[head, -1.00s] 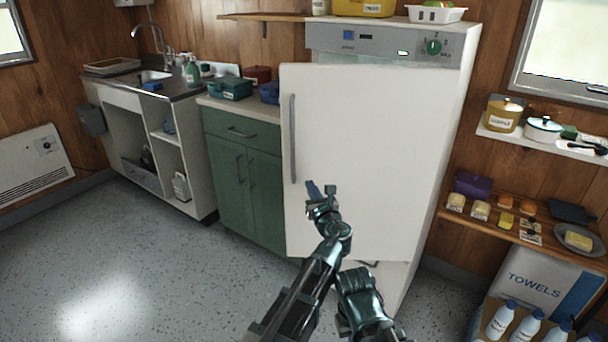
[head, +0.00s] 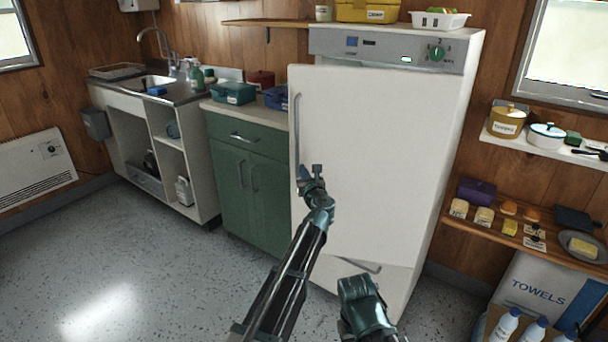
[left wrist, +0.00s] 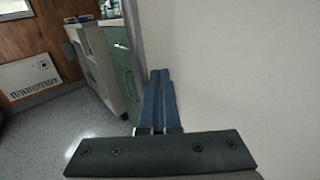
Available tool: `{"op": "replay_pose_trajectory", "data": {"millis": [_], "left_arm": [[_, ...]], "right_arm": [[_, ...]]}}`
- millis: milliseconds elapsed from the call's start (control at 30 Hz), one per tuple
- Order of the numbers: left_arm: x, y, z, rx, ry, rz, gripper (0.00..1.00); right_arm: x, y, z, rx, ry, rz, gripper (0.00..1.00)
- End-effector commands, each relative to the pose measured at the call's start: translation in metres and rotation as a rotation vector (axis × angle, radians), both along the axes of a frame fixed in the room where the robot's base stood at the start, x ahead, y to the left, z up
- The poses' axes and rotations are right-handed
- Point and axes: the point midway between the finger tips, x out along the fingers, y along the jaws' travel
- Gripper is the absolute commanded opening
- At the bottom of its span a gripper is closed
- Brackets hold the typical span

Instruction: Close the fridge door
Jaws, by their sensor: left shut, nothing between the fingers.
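The white fridge door (head: 375,150) stands slightly ajar, its left edge out past the fridge body (head: 450,150). Its long grey handle (head: 297,125) runs down the left side. My left gripper (head: 310,171) is shut and empty at the door's front, by the lower end of the handle. In the left wrist view its blue fingers (left wrist: 160,75) point at the white door (left wrist: 240,70), beside the grey handle (left wrist: 134,35). I cannot tell whether they touch the door.
A green cabinet (head: 245,190) stands left of the fridge, with a sink unit beyond it. Shelves with food (head: 520,230) and a towels box (head: 545,290) are on the right. The floor (head: 150,270) at left is clear.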

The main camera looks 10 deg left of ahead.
Motion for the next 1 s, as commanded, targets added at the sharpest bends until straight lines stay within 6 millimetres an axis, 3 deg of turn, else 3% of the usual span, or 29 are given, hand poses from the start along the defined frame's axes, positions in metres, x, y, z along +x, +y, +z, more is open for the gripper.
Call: {"op": "replay_pose_trajectory", "data": {"millis": [300, 433, 567, 800, 900, 1000], "left_arm": [[0.001, 0.001, 0.0, 0.0, 0.0, 0.001, 0.0], [0.013, 0.0, 0.0, 0.0, 0.0, 0.002, 0.0], [0.04, -0.001, 0.0, 0.0, 0.0, 0.003, 0.0], [0.109, -0.011, 0.0, 0.0, 0.0, 0.002, 0.0], [0.125, -0.015, 0.0, 0.0, 0.0, 0.002, 0.0], [0.128, -0.016, 0.0, 0.0, 0.0, 0.002, 0.0]], "right_arm": [[0.0, 0.0, 0.0, 0.0, 0.0, 0.0, 0.0], [0.0, 0.0, 0.0, 0.0, 0.0, 0.0, 0.0], [0.0, 0.0, 0.0, 0.0, 0.0, 0.0, 0.0], [0.0, 0.0, 0.0, 0.0, 0.0, 0.0, 0.0], [0.0, 0.0, 0.0, 0.0, 0.0, 0.0, 0.0], [0.0, 0.0, 0.0, 0.0, 0.0, 0.0, 0.0]]}}
